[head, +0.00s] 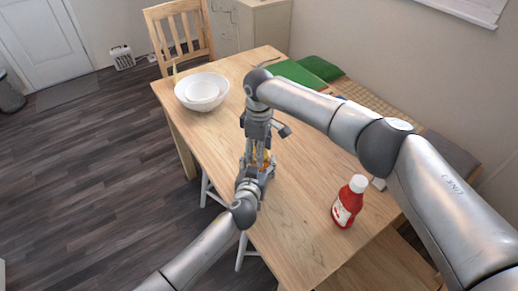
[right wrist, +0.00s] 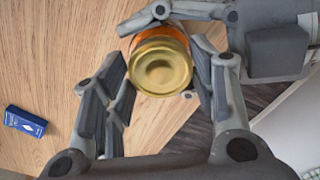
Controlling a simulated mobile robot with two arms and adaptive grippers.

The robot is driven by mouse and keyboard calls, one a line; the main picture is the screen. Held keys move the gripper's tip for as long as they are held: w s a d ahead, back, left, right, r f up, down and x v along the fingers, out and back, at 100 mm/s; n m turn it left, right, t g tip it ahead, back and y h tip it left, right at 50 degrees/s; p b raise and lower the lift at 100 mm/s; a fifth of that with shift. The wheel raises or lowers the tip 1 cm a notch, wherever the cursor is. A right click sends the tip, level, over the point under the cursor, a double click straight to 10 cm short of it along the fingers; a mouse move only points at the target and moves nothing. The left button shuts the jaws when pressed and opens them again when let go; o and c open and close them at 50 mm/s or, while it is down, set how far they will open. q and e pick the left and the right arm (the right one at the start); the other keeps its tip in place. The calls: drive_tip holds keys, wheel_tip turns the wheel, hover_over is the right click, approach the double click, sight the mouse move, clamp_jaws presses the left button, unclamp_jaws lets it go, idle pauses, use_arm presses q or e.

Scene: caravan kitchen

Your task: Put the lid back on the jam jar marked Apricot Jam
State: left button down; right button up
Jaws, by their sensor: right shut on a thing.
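An orange jar (right wrist: 158,38) with a gold lid (right wrist: 160,67) above it shows in the right wrist view; its label cannot be read. The lid covers the jar's top from this angle; whether it is seated cannot be told. My right gripper (right wrist: 160,82) is shut on the gold lid, a finger on each side. My left gripper (head: 254,172) meets it over the table. One left finger lies along the jar's far side in the right wrist view; its grip is partly hidden. In the head view only a bit of orange (head: 262,157) shows between the grippers.
The wooden table (head: 290,230) holds a red bottle with white cap (head: 348,201) at the right and white bowls (head: 202,91) at the far left. A small blue box (right wrist: 25,122) lies on the table.

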drive_tip(key=m, duration=0.3)
drive_tip(key=o, duration=0.6)
drive_tip(key=shift+r, duration=0.1)
drive_tip(key=shift+r, duration=2.15)
drive_tip(key=shift+c, duration=0.2)
